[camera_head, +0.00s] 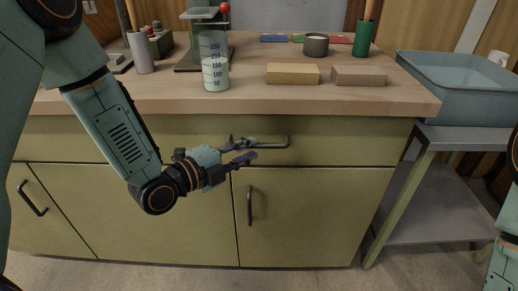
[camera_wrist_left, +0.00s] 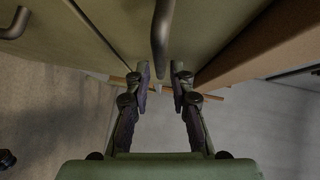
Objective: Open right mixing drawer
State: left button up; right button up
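The olive-green drawer front (camera_head: 345,140) lies under the worktop and looks flush with the cabinet. Its dark bar handle (camera_head: 275,147) runs horizontally across the front. My left gripper (camera_head: 246,151) is at the left part of this handle, its fingers apart. In the left wrist view, the handle (camera_wrist_left: 161,35) comes down from the top toward the gap between the two open fingertips (camera_wrist_left: 161,78). I cannot tell whether the fingers touch the bar. My right gripper is out of view; only part of that arm shows at the right edge.
Cabinet doors with handles (camera_head: 250,205) are below the drawer. On the worktop (camera_head: 150,98) stand a measuring beaker (camera_head: 214,65), a yellow block (camera_head: 292,74), a brown block (camera_head: 358,76) and a grey cup (camera_head: 315,45). A side table holds a blue-grey tub (camera_head: 465,95). Floor in front is clear.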

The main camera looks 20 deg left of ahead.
aim_at(256, 147)
pick_arm(q)
jog(key=b+x, duration=0.1)
jog(key=x, duration=0.3)
jog(key=shift+s, duration=0.1)
jog(key=shift+d, duration=0.1)
jog(key=shift+c, duration=0.2)
grip_shut()
dwell(0.4)
